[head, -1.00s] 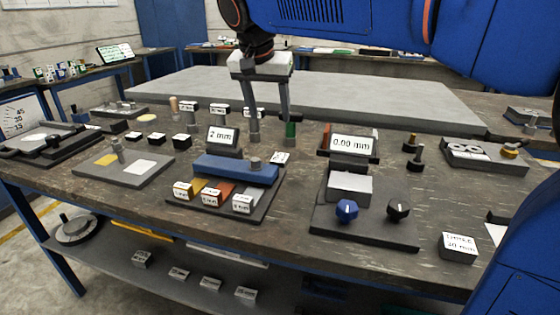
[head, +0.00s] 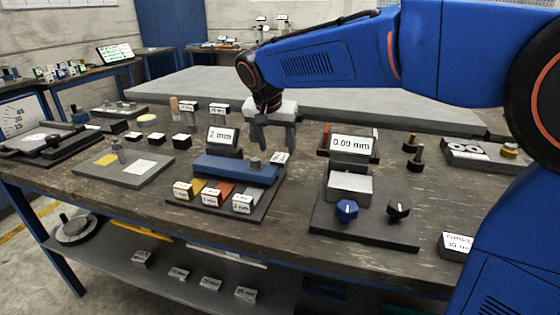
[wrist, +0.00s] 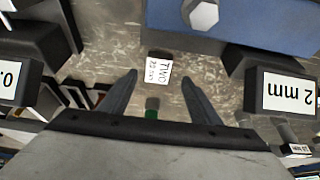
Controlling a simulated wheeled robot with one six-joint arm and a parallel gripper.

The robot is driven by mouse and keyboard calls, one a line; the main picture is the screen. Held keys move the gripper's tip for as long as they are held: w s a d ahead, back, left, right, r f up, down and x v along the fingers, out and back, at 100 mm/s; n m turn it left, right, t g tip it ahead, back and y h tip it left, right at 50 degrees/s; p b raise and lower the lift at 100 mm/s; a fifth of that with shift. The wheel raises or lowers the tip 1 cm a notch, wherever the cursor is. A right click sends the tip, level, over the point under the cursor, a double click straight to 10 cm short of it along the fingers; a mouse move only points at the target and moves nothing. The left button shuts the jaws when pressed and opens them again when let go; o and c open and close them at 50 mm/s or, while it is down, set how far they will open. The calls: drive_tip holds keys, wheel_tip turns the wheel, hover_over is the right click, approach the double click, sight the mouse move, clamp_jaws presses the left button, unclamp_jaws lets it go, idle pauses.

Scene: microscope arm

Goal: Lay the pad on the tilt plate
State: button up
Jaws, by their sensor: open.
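My gripper (head: 276,144) is open and empty above the table behind the blue block fixture. In the wrist view its two fingers (wrist: 162,92) point at a small white tag (wrist: 157,71) lying on the table, and a green peg (wrist: 152,103) shows between them. I cannot tell for sure which thing is the pad; a white square (head: 139,167) and a yellow square (head: 106,159) lie on a grey plate at left, with a pale disc (head: 147,117) behind. A dark hinged plate (head: 42,139) by the angle scale at far left may be the tilt plate. The gripper is far from it.
The blue block (head: 225,170) fixture stands in front of the gripper. A display reading 0.00 mm (head: 352,144) and a knob stand are to its right. A 2 mm sign (head: 222,138) stands at its left. The grey slab (head: 270,88) behind is clear.

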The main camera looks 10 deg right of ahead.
sight(280, 157)
drive_tip(key=x, duration=0.4)
drive_tip(key=shift+d, duration=0.2)
clamp_jaws()
wheel_tip(280, 157, up, 10)
idle(0.6)
